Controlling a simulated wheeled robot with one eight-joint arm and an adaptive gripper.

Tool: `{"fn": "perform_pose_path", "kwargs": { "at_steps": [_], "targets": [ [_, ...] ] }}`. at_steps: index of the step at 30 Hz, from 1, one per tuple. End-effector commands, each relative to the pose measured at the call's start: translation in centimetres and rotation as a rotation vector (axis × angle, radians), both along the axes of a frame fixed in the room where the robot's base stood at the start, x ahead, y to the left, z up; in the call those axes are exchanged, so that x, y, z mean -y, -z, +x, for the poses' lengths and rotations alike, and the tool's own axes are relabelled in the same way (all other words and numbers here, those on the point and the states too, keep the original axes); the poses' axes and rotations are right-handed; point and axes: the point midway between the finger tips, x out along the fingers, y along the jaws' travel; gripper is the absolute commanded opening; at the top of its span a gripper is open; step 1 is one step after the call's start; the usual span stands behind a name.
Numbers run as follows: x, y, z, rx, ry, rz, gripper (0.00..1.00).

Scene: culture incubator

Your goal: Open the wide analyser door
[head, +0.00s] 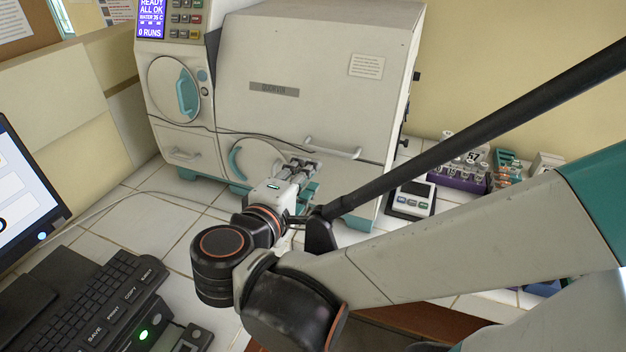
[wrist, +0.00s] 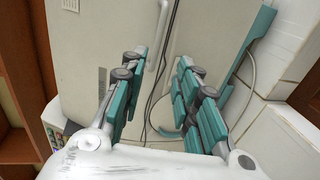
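The analyser's wide door (head: 310,85) is the large cream front panel in the head view, and it looks shut. Its pale bar handle (head: 332,147) runs along the lower right edge; in the wrist view the handle (wrist: 162,30) shows upright at top centre. My gripper (head: 303,166) is in front of the analyser, just below and left of the handle. In the wrist view its teal fingers (wrist: 160,68) are spread apart with nothing clamped between them. The handle's near end lies by the gap between the fingertips; contact cannot be told.
A dark cable (head: 270,136) hangs across the analyser front, near the handle. A round door (head: 255,160) with a teal handle sits behind my gripper. A small device (head: 411,200) and a tube rack (head: 462,175) stand at right. A keyboard (head: 95,305) lies at left.

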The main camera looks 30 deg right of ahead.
Motion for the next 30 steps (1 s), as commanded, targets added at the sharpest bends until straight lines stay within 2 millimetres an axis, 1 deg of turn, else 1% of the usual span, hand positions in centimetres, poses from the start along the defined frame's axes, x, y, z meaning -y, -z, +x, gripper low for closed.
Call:
{"fn": "perform_pose_path", "kwargs": {
  "at_steps": [1,3,8,27,30],
  "targets": [
    [-0.3,0.1,0.4,0.007,0.001,-0.014,0.29],
    [-0.2,0.0,0.6,0.011,0.003,-0.022,0.29],
    [0.8,0.1,1.3,0.010,0.007,-0.022,0.29],
    [7.8,2.1,6.6,0.010,0.006,-0.020,0.29],
    [8.7,2.4,7.2,0.010,0.003,-0.020,0.29]
  ]
}}
